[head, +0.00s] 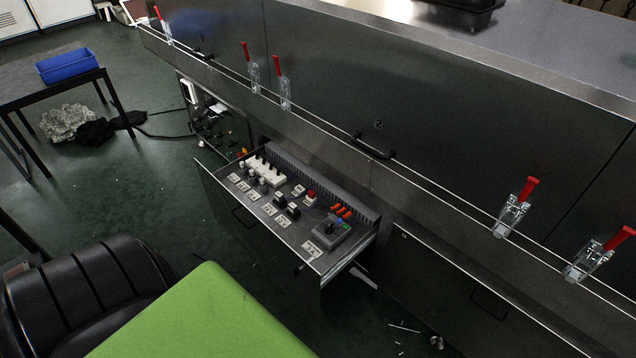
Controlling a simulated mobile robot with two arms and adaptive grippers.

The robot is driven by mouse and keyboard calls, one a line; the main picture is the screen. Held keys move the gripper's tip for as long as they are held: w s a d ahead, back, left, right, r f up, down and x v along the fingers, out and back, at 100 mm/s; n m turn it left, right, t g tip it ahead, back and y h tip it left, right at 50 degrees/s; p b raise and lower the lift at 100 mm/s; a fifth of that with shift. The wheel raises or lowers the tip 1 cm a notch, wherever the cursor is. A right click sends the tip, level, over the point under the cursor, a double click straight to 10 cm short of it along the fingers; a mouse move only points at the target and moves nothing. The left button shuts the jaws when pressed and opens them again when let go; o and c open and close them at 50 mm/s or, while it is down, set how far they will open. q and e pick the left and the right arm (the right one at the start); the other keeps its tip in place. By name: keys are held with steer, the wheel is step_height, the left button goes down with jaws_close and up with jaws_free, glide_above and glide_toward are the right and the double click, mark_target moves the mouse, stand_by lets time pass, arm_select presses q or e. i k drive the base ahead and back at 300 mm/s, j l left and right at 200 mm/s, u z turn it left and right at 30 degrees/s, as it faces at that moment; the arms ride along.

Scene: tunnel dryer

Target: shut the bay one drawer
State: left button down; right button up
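A dark metal drawer (240,222) stands pulled out from under the long dryer housing (330,70), left of a closed drawer front. I cannot read a bay number on it. Its front has a recessed rectangular pull outline and faces the lower left. Inside is a grey panel with several white labels, black knobs, a red button (310,196), orange parts and a grey box with a black knob (331,231). The drawer's right side wall and part of its slide show at the lower right. Neither of my grippers is in view.
A closed drawer front (470,290) lies to the right. Red-handled clamps (515,208) line the housing's ledge. A black padded seat (90,290) and a green surface (205,320) stand at the lower left. Dark green floor (165,195) lies open left of the drawer.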

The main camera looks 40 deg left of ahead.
mark_target(278, 250)
steer(key=u, duration=1.85)
